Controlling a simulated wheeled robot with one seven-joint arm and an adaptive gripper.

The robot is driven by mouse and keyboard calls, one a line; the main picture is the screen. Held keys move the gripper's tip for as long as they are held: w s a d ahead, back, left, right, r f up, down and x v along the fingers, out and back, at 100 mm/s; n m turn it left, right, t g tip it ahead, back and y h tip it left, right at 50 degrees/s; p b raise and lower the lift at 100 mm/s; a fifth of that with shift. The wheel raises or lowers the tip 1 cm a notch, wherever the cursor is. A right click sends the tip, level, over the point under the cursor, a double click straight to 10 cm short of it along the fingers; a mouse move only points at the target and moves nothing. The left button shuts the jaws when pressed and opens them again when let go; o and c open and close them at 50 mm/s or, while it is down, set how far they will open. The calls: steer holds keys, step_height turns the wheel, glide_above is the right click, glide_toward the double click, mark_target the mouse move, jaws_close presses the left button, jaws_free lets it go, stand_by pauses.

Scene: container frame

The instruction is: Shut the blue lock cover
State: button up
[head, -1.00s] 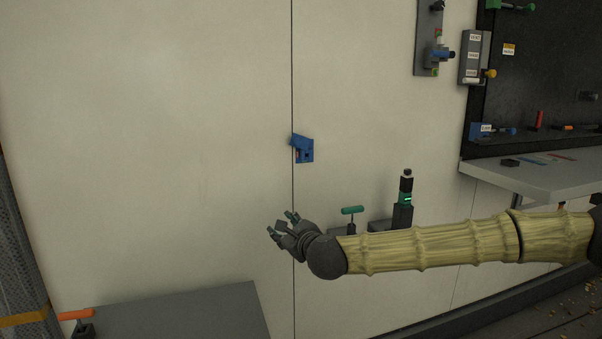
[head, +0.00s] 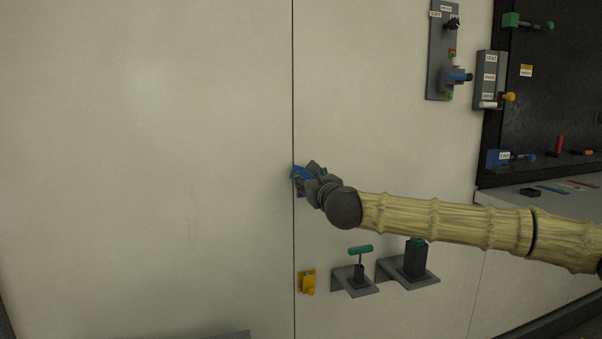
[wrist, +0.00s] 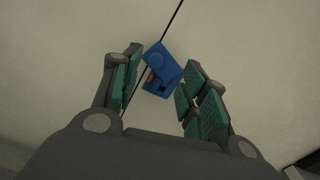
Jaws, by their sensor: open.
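The blue lock cover (wrist: 164,64) sits on the pale wall beside the vertical seam. In the wrist view it lies between my open fingers, close to the right-hand ones, and a small reddish patch shows at its left side. In the head view the cover (head: 299,173) is mostly hidden behind my gripper (head: 308,179). My gripper also shows in the wrist view (wrist: 160,84), with its green finger pads apart and nothing held. I cannot tell whether a finger touches the cover.
Below are a yellow latch (head: 307,282), a green T-handle (head: 360,250) on a bracket and a dark post (head: 415,259) on another bracket. A grey switch panel (head: 442,50) is at upper right. The wall left of the seam is clear.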

mark_target(303, 175)
steer(key=f+p+x, duration=0.1)
steer(key=x, duration=0.6)
steer(key=shift+f, duration=0.3)
steer(key=shift+s+r, duration=0.15)
steer(key=shift+c, duration=0.5)
jaws_close()
